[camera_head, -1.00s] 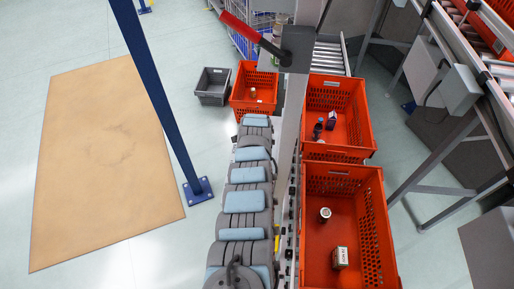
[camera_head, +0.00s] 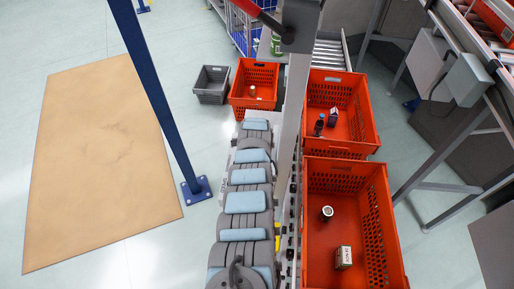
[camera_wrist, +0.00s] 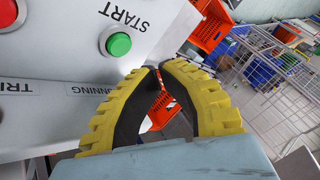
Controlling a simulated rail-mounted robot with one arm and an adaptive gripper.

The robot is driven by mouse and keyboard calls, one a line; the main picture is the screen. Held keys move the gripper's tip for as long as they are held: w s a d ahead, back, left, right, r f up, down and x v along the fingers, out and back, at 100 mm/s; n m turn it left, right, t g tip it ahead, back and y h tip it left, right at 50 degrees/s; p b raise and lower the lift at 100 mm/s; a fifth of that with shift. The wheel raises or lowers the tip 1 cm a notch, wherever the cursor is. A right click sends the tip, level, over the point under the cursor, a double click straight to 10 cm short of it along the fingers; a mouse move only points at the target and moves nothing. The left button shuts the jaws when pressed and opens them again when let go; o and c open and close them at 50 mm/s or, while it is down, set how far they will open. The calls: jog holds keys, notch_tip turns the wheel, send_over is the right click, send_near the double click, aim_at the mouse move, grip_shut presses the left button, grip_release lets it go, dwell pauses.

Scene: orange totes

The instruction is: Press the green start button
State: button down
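The green start button (camera_wrist: 118,44) is round, in a silver ring on a light grey panel (camera_wrist: 165,20), under the printed word START, in the wrist view. My gripper (camera_wrist: 157,68) has yellow ribbed fingers with black inner faces. In the picture the tips are just right of and below the button. A gap shows between them and the button; its depth is hard to judge. The button and my gripper cannot be made out in the head view.
A red button (camera_wrist: 8,12) is on the same panel, left of the green one. A lower face carries a RUNNING label (camera_wrist: 88,90). In the head view, orange totes (camera_head: 392,240) with small items stand at right. A blue post (camera_head: 150,90) stands at left, beside open floor.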

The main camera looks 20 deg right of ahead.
jog(key=shift+f+b, duration=0.7)
jog(key=shift+f, duration=0.45)
jog(key=shift+f, duration=0.15)
dwell(0.5)
jog(key=shift+f+b, duration=0.3)
jog(key=shift+b, duration=0.1)
